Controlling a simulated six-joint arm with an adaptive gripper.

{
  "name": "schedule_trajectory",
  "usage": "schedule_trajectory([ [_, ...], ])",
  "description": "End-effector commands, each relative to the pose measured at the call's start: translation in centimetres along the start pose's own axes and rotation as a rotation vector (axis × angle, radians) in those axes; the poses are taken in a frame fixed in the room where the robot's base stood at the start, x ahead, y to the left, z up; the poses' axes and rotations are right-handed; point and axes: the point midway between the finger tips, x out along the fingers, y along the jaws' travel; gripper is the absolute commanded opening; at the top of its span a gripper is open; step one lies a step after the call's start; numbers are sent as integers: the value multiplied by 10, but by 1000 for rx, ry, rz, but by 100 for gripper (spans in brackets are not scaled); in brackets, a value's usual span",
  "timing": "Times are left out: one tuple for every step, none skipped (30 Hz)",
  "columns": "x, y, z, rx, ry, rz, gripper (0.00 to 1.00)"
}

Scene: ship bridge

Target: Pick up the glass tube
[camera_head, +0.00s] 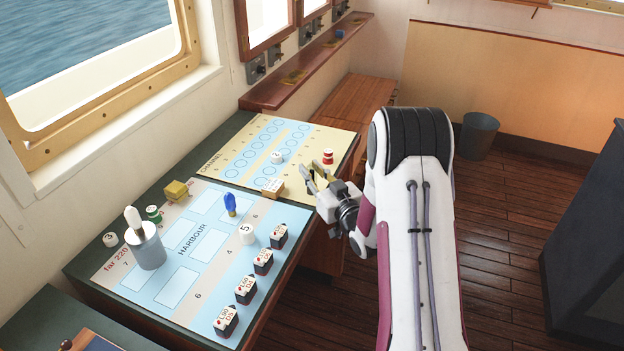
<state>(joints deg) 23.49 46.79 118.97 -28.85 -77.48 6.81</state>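The likely glass tube (148,252) is a grey-blue, seemingly see-through cylinder standing upright on the left part of the HARBOUR board (232,265). A white rounded peg (134,218) sticks up out of its top. My gripper (311,173) is far to the right of the tube, over the right edge of the CHANNEL board (332,142). Its fingers look spread apart, and I see nothing between them.
Near the tube are a white piece marked 3 (110,239), a green-and-white piece (153,214) and a yellow block (176,190). A blue peg (230,204) and a white piece marked 5 (247,234) stand between tube and gripper. Several black-and-white blocks line the right edge.

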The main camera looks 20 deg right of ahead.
Motion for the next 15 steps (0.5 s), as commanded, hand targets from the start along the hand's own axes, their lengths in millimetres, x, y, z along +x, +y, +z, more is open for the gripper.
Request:
schedule_trajectory([
  [0,0,0,0,0,0,0],
  [0,0,0,0,0,0,0],
  [0,0,0,0,0,0,0],
  [0,0,0,0,0,0,0],
  [0,0,0,0,0,0,0],
  [0,0,0,0,0,0,0],
  [0,0,0,0,0,0,0],
  [0,0,0,0,0,0,0],
  [0,0,0,0,0,0,0],
  [0,0,0,0,0,0,0],
  [0,0,-1,0,1,0,0],
  [0,0,-2,0,1,0,0],
  [0,0,-2,0,1,0,0],
  [0,0,-3,0,1,0,0],
  [0,0,-5,0,1,0,0],
])
